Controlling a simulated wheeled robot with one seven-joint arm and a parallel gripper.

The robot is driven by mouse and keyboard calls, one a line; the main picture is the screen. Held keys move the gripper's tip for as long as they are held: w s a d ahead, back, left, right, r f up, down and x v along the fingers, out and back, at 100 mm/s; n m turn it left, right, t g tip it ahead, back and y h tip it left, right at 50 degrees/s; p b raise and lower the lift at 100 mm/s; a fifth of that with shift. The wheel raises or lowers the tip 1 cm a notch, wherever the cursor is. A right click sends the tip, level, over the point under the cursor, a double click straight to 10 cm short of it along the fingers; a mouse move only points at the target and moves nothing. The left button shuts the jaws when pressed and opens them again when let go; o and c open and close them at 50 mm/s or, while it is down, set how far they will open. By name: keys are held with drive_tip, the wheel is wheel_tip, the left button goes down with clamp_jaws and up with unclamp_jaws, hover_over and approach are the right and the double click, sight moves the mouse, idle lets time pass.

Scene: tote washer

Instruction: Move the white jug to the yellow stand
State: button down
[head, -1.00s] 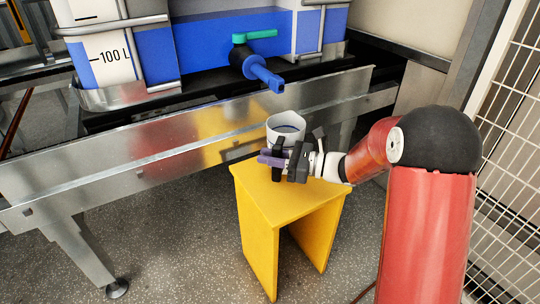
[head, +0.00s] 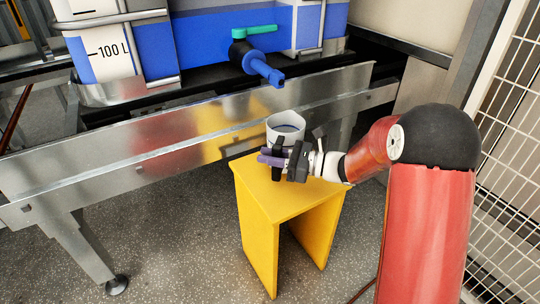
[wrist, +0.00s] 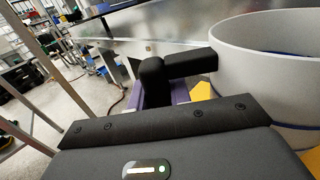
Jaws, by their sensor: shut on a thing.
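The white jug (head: 288,118) is upright at the back of the yellow stand's top, with dark blue inside it. Its base is hidden behind my gripper, so I cannot tell whether it rests on the stand or hangs just above it. My gripper (head: 279,160) is shut at the jug's near side, by a purple part that looks like its handle. The yellow stand (head: 290,203) stands on the floor below. In the wrist view the jug's pale wall (wrist: 262,78) fills the right side, close to a black finger.
A steel trough (head: 140,152) runs behind the stand. A blue tap (head: 262,70) with a green lever sticks out above the jug, from a blue-and-white tank (head: 105,52). A white mesh fence (head: 508,150) is at the right. The floor left of the stand is clear.

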drive_tip(key=shift+f, duration=0.1)
drive_tip(key=shift+f+b, duration=0.4)
drive_tip(key=shift+f, duration=0.3)
idle(0.4)
unclamp_jaws()
idle(0.7)
idle(0.4)
drive_tip(key=s+d+p, duration=0.1)
drive_tip(key=d, duration=0.8)
drive_tip(key=shift+s, duration=0.35)
idle(0.4)
idle(0.3)
